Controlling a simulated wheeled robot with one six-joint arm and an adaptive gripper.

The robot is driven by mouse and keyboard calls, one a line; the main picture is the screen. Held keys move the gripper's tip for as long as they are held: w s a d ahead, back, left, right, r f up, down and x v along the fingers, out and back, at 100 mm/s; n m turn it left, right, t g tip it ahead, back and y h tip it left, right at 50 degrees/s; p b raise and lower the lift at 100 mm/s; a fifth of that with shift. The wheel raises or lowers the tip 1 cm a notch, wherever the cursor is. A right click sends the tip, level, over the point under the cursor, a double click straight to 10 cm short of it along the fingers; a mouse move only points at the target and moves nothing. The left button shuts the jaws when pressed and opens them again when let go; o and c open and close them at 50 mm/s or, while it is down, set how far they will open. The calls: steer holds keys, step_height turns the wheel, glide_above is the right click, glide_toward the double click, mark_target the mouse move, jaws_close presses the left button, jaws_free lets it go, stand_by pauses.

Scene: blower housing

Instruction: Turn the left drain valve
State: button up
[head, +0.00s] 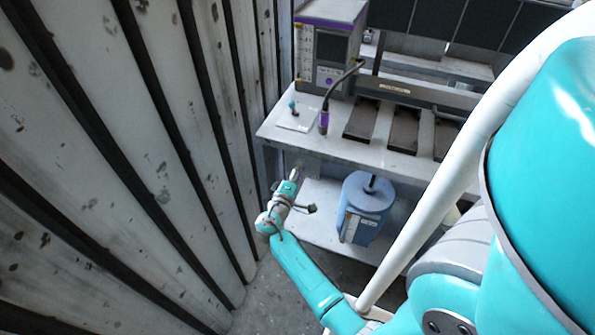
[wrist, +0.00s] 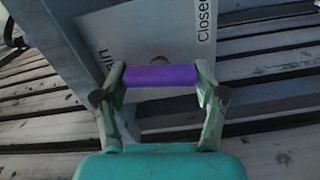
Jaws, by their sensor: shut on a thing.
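The purple valve handle (wrist: 160,76) lies level across the wrist view, in front of a pale plate (wrist: 130,35). A small round grey part shows just behind the handle's middle. The plate carries the word "Closed" along its right side and a partly hidden word ending in "ain" at its left. My gripper (wrist: 161,78) is shut on the handle, with one finger at each end of it. In the head view my gripper (head: 294,174) is low at the left end of the bench, below its top. The valve cannot be made out there.
The grey bench (head: 290,140) has a lower shelf with a blue canister (head: 366,212) to the right of my gripper. An instrument box (head: 325,45) and a dark cable with a purple end (head: 324,122) are on top. A slatted wall (head: 150,150) stands close on the left.

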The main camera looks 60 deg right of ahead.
steer(key=o, duration=1.1)
steer(key=shift+o, duration=0.2)
steer(key=shift+a, duration=0.1)
steer(key=a, duration=1.2)
steer(key=shift+s, duration=0.45)
